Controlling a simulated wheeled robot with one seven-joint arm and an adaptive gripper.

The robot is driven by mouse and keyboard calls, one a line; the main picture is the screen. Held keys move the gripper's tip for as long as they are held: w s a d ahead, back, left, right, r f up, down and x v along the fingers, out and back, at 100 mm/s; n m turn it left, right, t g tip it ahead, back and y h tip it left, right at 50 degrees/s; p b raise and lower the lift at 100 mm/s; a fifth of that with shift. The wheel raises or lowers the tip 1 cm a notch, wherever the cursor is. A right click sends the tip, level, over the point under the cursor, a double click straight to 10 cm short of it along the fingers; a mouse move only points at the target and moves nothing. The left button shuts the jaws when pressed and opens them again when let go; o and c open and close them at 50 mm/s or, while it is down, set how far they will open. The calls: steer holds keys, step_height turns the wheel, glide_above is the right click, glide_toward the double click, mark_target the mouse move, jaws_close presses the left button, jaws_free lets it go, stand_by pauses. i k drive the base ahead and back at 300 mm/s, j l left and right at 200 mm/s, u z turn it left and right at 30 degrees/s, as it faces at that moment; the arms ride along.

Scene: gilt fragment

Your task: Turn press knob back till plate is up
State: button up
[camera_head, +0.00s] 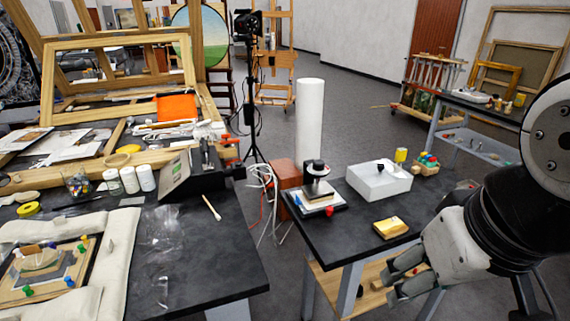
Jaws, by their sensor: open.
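A small press (325,207) stands near the left edge of the dark table at the right. Its round black knob (317,168) sits on top of a short dark post. Light and dark layers lie stacked under the knob on a pale base; the plate (319,188) seems to be the upper layer, but the gap beneath it is too small to tell. My gripper (392,284) is at the lower right, in front of the table's near edge, with its fingers apart and empty. It is well right of and nearer than the press, not touching it.
A white box (379,181) stands right of the press, with a gold block (390,227) in front of it. A tall white cylinder (310,122) rises behind the press. A gap with cables separates this table from the cluttered left table (200,265).

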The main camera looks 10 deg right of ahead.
mark_target(318, 165)
steer(key=i+l+u, duration=0.25)
steer(key=i+l, duration=0.25)
steer(key=i+l+u, duration=0.25)
steer(key=i+l, duration=0.15)
steer(key=l, duration=0.25)
